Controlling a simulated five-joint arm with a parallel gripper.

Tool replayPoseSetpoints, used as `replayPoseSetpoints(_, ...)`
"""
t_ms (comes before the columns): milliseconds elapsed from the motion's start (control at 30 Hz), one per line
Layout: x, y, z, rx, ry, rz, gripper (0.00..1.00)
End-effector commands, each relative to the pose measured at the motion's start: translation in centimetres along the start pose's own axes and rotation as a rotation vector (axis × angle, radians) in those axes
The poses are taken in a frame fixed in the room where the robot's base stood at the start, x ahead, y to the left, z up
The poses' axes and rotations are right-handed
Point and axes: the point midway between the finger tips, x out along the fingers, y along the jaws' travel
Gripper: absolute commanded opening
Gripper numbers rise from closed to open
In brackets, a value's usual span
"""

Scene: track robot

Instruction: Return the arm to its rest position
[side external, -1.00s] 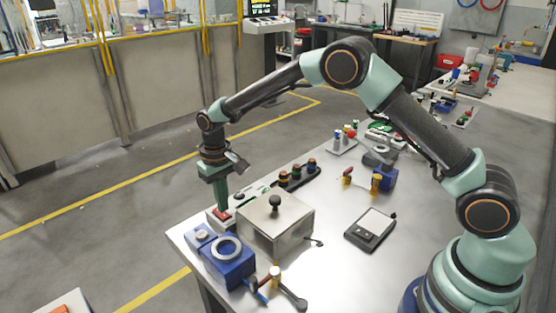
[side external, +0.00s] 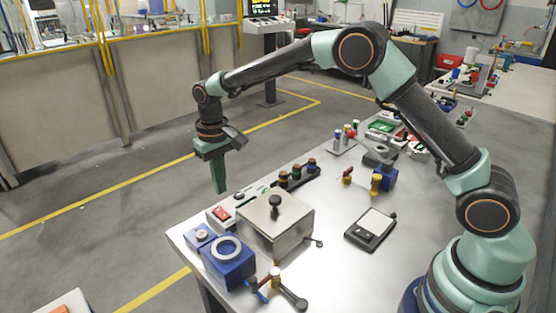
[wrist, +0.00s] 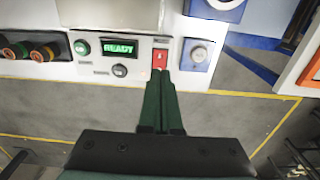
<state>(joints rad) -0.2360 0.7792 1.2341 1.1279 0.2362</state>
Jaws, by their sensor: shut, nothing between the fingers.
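My gripper (side external: 220,190) hangs straight down at the far left edge of the table, raised above a panel with a red switch (side external: 221,213). Its green fingers are together with nothing between them. In the wrist view my gripper (wrist: 164,78) shows shut, its tips just below the red switch (wrist: 159,58) in the picture. A lit green display (wrist: 118,48) on the same panel reads "READY". My arm reaches out across the table from its base at the right.
A metal box with a black knob (side external: 275,226) stands beside the panel. A blue block with a white ring (side external: 228,262) is at the near corner. A black scale (side external: 371,229) lies mid-table. Several dark knobs (side external: 297,173) stand behind the box.

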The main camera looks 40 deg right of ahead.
Motion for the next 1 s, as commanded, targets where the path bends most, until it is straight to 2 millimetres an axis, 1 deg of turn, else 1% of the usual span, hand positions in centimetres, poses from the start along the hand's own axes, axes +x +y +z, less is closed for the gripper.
replayPoseSetpoints(133,-0.1,0.0,0.0,0.000,0.001,0.000,0.00)
replayPoseSetpoints(233,-0.9,0.3,0.2,0.001,0.012,-0.003,0.00)
replayPoseSetpoints(367,-3.7,1.5,1.1,0.003,0.049,-0.011,0.00)
replayPoseSetpoints(433,-5.6,2.4,1.9,0.002,0.078,-0.016,0.00)
replayPoseSetpoints(500,-7.5,3.3,3.0,0.003,0.108,-0.020,0.00)
replayPoseSetpoints(567,-8.9,4.1,4.0,0.002,0.132,-0.023,0.00)
replayPoseSetpoints(700,-11.6,5.8,6.6,0.002,0.189,-0.028,0.00)
replayPoseSetpoints(800,-13.2,7.0,8.7,0.003,0.232,-0.029,0.00)
replayPoseSetpoints(1000,-15.2,9.1,13.2,0.003,0.316,-0.027,0.00)
